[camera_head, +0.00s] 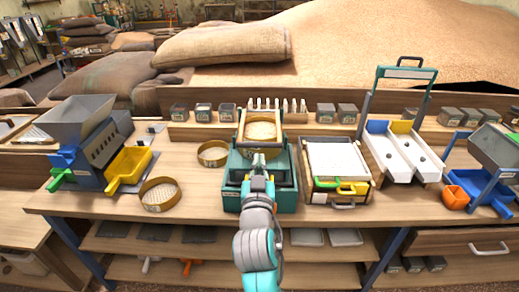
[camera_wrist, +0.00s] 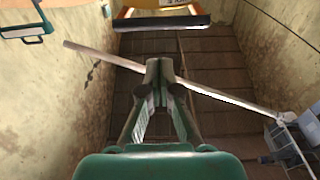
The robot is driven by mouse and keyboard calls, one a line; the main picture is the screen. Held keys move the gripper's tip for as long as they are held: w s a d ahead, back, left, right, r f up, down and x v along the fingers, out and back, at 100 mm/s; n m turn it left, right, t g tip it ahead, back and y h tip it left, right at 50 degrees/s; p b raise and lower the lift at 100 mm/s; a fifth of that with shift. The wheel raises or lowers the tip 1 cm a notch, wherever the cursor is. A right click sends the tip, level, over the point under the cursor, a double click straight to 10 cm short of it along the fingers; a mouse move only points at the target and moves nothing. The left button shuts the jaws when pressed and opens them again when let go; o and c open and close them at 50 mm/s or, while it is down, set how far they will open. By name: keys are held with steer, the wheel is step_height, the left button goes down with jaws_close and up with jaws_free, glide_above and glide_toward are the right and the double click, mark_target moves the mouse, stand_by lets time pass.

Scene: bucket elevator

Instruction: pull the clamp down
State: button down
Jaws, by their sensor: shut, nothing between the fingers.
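A teal sieve machine (camera_head: 232,192) stands at the middle of the bench, with a round tan sieve (camera_head: 262,130) in its upper part. A pale upright frame (camera_head: 242,118) that looks like the clamp stands around the sieve; my arm hides part of it. My gripper (camera_head: 259,160) is in front of the sieve, fingers pointing away from me. In the wrist view my gripper (camera_wrist: 160,68) is shut and empty. A dark bar with a tan edge (camera_wrist: 160,22) lies beyond the fingertips, apart from them; I cannot tell whether it is the clamp.
Loose round sieves (camera_head: 160,194) lie left of the machine. A white tray box (camera_head: 335,158) stands close on its right, and a teal-handled chute (camera_head: 400,150) further right. A grey hopper (camera_head: 78,120) is at the left. Small grey tins (camera_head: 204,112) line the back shelf.

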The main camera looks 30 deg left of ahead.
steer(key=shift+s+d+f, duration=0.45)
steer(key=shift+s, duration=0.2)
steer(key=s+d+f+h, duration=0.1)
steer(key=s+d+f, duration=0.3)
steer(key=d+f, duration=0.4)
steer(key=s+d+f+m+h, duration=0.1)
steer(key=s+d+f, duration=0.3)
steer(key=d+f, duration=0.5)
steer(key=s+d+f+h, duration=0.1)
steer(key=s+d+f, duration=0.3)
steer(key=d, duration=0.7)
steer(key=s+d+m+h, duration=0.1)
steer(key=s+d+h, duration=0.1)
steer(key=s+d, duration=0.4)
steer(key=s+d+r+m+g+h, duration=0.1)
steer(key=s+d, duration=0.5)
steer(key=s, duration=0.7)
steer(key=s+d+m+h, duration=0.3)
steer(key=s+d, duration=0.4)
steer(key=s, duration=0.3)
steer(key=shift+r+h, duration=0.15)
steer(key=shift+h, duration=0.25)
